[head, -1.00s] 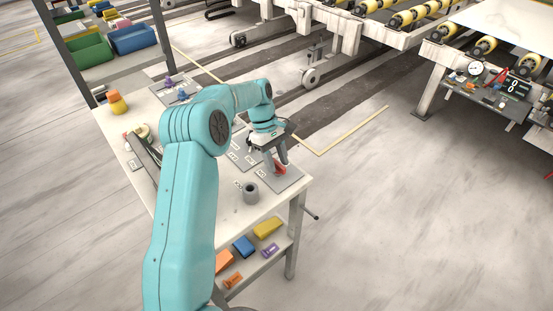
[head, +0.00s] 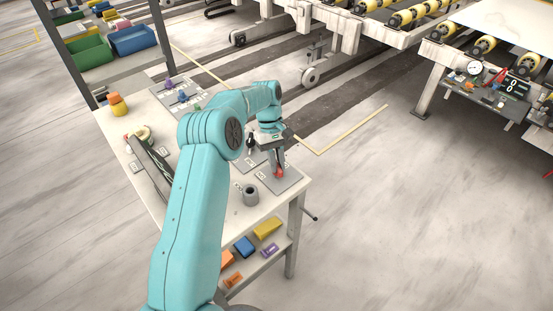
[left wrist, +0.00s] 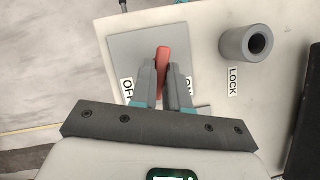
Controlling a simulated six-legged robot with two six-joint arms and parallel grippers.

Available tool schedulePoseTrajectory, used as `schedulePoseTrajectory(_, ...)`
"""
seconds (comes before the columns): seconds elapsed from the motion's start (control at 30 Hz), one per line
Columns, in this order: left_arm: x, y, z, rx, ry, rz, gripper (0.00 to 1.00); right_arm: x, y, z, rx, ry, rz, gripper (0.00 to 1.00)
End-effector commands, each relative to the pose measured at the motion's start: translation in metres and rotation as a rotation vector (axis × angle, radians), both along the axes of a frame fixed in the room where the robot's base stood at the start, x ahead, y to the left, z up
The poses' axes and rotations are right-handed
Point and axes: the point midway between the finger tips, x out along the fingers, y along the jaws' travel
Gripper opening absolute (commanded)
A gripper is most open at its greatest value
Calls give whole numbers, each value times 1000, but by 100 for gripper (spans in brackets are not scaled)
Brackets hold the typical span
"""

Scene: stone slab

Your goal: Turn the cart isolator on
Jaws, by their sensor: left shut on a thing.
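The isolator's red handle (head: 279,172) stands on a grey plate (head: 291,183) at the bench's right end. My left gripper (head: 278,167) is shut on it from above. In the left wrist view the handle (left wrist: 163,54) lies between the fingertips of the gripper (left wrist: 163,70), with its end showing past them. The grey plate (left wrist: 129,45) is beneath. An OFF label (left wrist: 128,90) is left of the fingers; an ON label (left wrist: 188,86) is right of them, partly covered. The handle leans slightly; its exact setting is unclear. My right gripper is not in view.
A grey hollow cylinder (head: 251,195) stands beside the plate, near a LOCK label (left wrist: 233,82). The bench (head: 230,213) also carries an orange-topped yellow container (head: 117,104) and other plates further back. The floor to the right is open.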

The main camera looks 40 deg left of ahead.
Motion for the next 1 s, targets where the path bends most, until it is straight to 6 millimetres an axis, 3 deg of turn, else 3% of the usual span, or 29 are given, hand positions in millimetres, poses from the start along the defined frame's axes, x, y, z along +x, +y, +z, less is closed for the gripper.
schedulePoseTrajectory(0.4,3,-1,3,2,-4,-397,0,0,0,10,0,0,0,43)
schedulePoseTrajectory(1.0,5,-4,3,5,-6,-951,0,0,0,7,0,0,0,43)
